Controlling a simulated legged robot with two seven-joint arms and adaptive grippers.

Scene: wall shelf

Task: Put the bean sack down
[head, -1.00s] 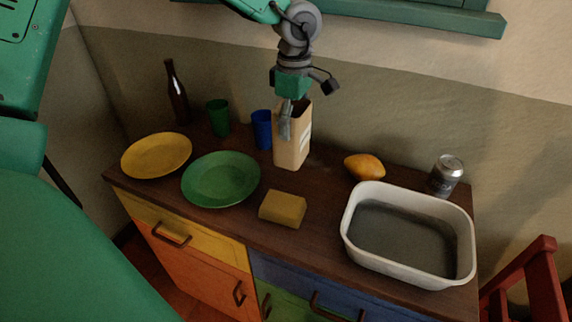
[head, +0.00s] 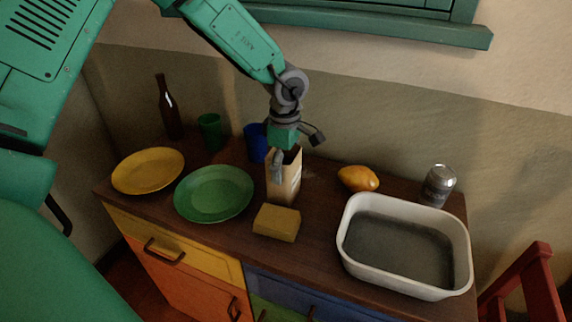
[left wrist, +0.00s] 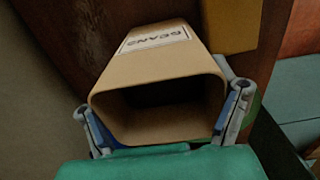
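The bean sack (head: 290,178) is a tan, open-topped bag with a white label. It stands upright at the counter (head: 322,215), between the green plate and the lemon. Its base looks at or very near the wood; contact is hard to tell. My left gripper (head: 279,165) reaches down from above with its fingers on the sack's upper part. In the left wrist view the sack (left wrist: 155,68) shows its dark open mouth and a "BEANS" label, with a finger of the left gripper (left wrist: 163,118) against each side. My right gripper is not in view.
A yellow sponge (head: 277,222) lies just in front of the sack. A blue cup (head: 255,143) stands close behind left, a green plate (head: 214,194) left. A bottle (head: 169,108) stands back left.

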